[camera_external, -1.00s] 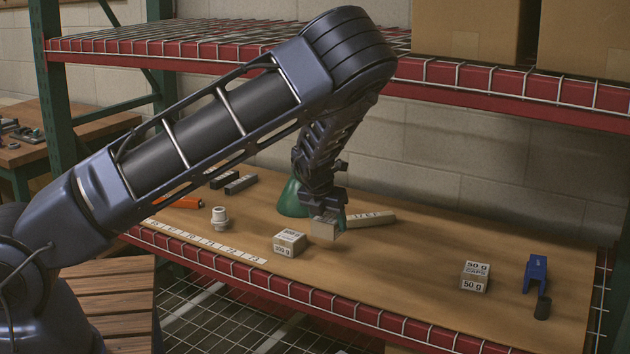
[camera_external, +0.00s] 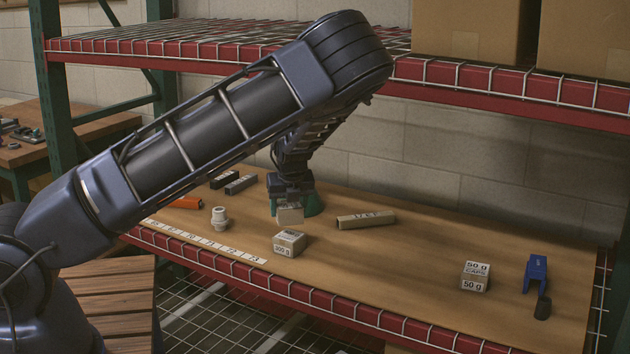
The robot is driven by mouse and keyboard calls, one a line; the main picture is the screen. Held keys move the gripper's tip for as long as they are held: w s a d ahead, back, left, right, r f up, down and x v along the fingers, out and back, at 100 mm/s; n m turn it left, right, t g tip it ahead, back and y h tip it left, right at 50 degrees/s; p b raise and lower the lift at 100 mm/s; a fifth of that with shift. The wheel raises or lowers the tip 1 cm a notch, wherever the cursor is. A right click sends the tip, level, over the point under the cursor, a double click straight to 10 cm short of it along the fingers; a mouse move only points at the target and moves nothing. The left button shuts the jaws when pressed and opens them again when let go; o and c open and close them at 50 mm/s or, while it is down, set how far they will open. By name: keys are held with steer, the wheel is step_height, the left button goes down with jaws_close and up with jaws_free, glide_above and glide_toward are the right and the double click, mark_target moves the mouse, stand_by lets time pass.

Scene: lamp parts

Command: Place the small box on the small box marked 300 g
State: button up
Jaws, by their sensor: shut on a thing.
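My gripper (camera_external: 289,198) is shut on a small box (camera_external: 290,214), a pale cardboard-coloured block. It holds the box above the wooden shelf board, and the box looks apart from everything below it. The small box marked 300 g (camera_external: 289,243) sits upright on the board near the front edge. In the picture it lies just below the held box, with a small gap between them.
A long marked block (camera_external: 366,220) lies to the right. A white fitting (camera_external: 219,219) and a number strip (camera_external: 213,244) lie left. Dark blocks (camera_external: 240,184) and an orange part (camera_external: 187,202) are further left. The 50 g boxes (camera_external: 475,276) and blue bracket (camera_external: 536,272) are far right.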

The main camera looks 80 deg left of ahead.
mark_target(290, 207)
steer(key=shift+f, duration=2.1)
steer(key=shift+f, duration=0.15)
steer(key=o, duration=1.1)
steer(key=shift+c, duration=0.2)
steer(key=shift+v, duration=3.9)
